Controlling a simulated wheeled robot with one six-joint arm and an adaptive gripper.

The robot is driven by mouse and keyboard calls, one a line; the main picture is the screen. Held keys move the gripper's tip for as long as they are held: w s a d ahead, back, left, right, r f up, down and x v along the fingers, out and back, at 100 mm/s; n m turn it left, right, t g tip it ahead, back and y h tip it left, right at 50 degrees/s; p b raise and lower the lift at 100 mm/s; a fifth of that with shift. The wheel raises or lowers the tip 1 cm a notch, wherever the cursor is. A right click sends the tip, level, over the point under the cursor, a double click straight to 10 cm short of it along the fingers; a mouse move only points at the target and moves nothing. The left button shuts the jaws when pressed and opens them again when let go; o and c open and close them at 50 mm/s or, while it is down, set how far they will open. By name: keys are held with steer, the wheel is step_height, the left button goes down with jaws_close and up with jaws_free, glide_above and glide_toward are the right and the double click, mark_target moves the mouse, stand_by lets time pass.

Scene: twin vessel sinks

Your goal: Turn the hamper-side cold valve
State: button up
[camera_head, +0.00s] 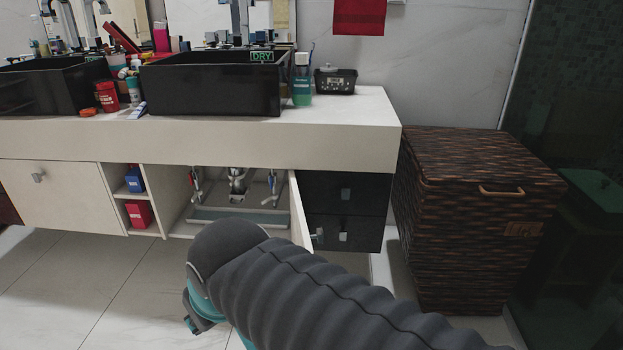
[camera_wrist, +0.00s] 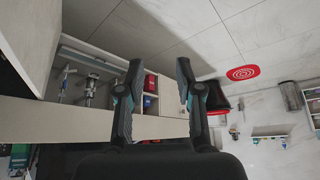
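The open cabinet (camera_head: 213,216) under the right-hand sink shows a central drain pipe (camera_head: 237,182) with a small valve and hose on each side. The valve on the left (camera_head: 195,182) and the valve on the hamper side (camera_head: 272,184) are small; I cannot tell which is cold. In the wrist view, upside down, the pipework (camera_wrist: 90,90) shows inside the cabinet, with a fitting (camera_wrist: 65,80) to its left. My gripper (camera_wrist: 158,72) is open and empty, apart from the valves, outside the cabinet. In the head view my arm hides most of it.
The open cabinet door (camera_head: 300,212) juts out right of the opening, beside dark drawers (camera_head: 345,210). A woven hamper (camera_head: 460,230) stands at the right. Shelves with a blue box (camera_head: 134,180) and red box (camera_head: 139,213) adjoin the opening's left. The tiled floor (camera_head: 70,280) is clear at left.

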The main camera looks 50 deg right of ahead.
mark_target(270, 180)
steer(key=w+d+m+t+b, duration=0.1)
steer(key=w+d+t, duration=0.15)
steer(key=w, duration=0.85)
steer(key=w+d+m+t+b, duration=0.1)
steer(key=w+d+t, duration=0.15)
steer(key=w, duration=0.75)
steer(key=w+d+f+m+t+h+b, duration=0.1)
steer(key=w+d+f+m+h, duration=0.25)
steer(key=w+d, duration=0.8)
steer(key=w+d+f+m+h+b, duration=0.1)
steer(key=w+d+f+m+h, duration=0.15)
steer(key=d+f+h, duration=0.4)
steer(key=w+d+f+m+h+b, duration=0.1)
steer(key=w+d+f, duration=0.25)
steer(key=d, duration=0.55)
steer(key=w+d+f+m+h, duration=0.1)
steer(key=w+d+f+h, duration=0.15)
steer(key=d+f, duration=0.4)
steer(key=x, duration=0.4)
steer(key=r+x, duration=0.1)
steer(key=x, duration=0.4)
steer(key=s+d+x, duration=0.1)
steer(key=x, duration=0.3)
steer(key=shift+w+d+r, duration=0.2)
steer(key=shift+d, duration=0.1)
jaws_close()
